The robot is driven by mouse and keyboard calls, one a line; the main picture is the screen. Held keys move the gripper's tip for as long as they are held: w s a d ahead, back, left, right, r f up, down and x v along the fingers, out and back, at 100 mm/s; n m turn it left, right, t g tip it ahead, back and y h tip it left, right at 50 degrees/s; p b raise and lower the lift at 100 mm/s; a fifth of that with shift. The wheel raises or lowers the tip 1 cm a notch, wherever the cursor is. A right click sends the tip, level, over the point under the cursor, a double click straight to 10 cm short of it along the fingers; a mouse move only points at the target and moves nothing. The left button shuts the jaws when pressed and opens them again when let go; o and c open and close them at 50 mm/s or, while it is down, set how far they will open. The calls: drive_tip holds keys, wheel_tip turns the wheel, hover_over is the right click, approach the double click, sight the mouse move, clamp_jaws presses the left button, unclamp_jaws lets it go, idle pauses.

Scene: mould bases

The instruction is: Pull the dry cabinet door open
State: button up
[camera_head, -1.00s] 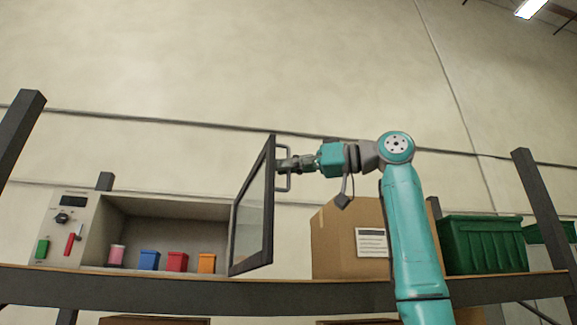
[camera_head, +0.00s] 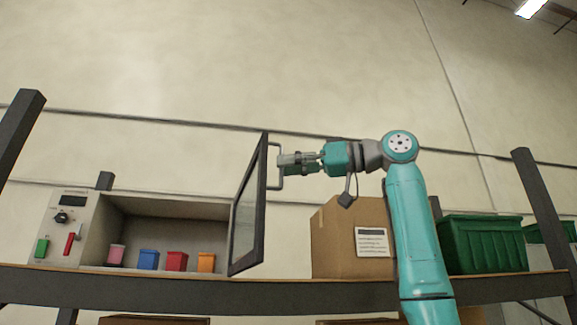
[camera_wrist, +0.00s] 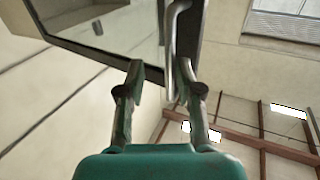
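The dry cabinet (camera_head: 92,214) stands on the shelf at the left in the head view. Its dark-framed glass door (camera_head: 263,205) stands well open at the cabinet's right side. The grey bar handle (camera_head: 279,172) is on the door's right face. My gripper (camera_head: 284,164) is at the handle, level with its upper half. In the wrist view, the fingers of my gripper (camera_wrist: 167,80) are spread apart, with the handle (camera_wrist: 172,50) lying between or just past the tips. I see no clear contact with the bar.
Small pink, blue, red and orange containers (camera_head: 177,261) sit inside the cabinet. A cardboard box (camera_head: 335,238) and a green crate (camera_head: 484,245) stand to the right on the shelf (camera_head: 200,288). Dark uprights (camera_head: 545,205) flank the shelf.

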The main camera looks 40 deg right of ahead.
drive_tip(key=v, duration=1.1)
drive_tip(key=shift+d, duration=0.15)
drive_tip(key=shift+s, duration=0.15)
